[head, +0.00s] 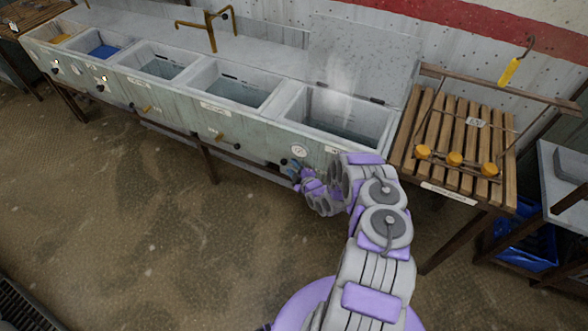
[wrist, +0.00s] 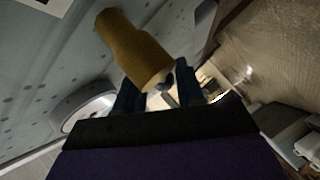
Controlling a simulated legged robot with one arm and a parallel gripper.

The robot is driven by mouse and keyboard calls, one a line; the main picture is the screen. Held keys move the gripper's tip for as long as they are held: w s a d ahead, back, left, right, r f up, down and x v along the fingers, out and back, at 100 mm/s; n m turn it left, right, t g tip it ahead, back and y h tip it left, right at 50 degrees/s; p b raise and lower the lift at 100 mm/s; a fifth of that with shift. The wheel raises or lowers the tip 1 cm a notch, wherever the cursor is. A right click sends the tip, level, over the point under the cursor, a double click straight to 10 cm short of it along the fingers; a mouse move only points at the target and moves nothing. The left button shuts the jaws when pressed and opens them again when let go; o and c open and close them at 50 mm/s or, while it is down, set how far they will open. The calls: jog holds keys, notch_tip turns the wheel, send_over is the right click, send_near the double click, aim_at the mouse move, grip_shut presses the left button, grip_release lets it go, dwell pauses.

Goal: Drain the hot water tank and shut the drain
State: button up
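The hot water tank (head: 350,104) is the rightmost basin of the row. Its lid stands up behind it, and steam rises over the water inside. A round gauge (head: 299,151) is on its front. My gripper (head: 292,170) is low at the tank's front, below the gauge. In the wrist view, a brass drain fitting (wrist: 135,48) sticks out from the tank front, its end at my gripper (wrist: 158,85). The dark blue fingertips are apart, with a small grey part showing between them. I cannot tell whether they touch it. The wrist housing hides the lower part.
Other basins (head: 160,62) stretch left, with brass taps (head: 217,135) on their fronts. A wooden slatted rack (head: 458,135) with several orange knobs stands right of the tank. A blue crate (head: 530,245) sits under the right side table. The brown floor (head: 130,220) in front is clear.

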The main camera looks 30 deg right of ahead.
jog(key=shift+c, duration=0.4)
grip_shut()
jog(key=shift+a, duration=0.1)
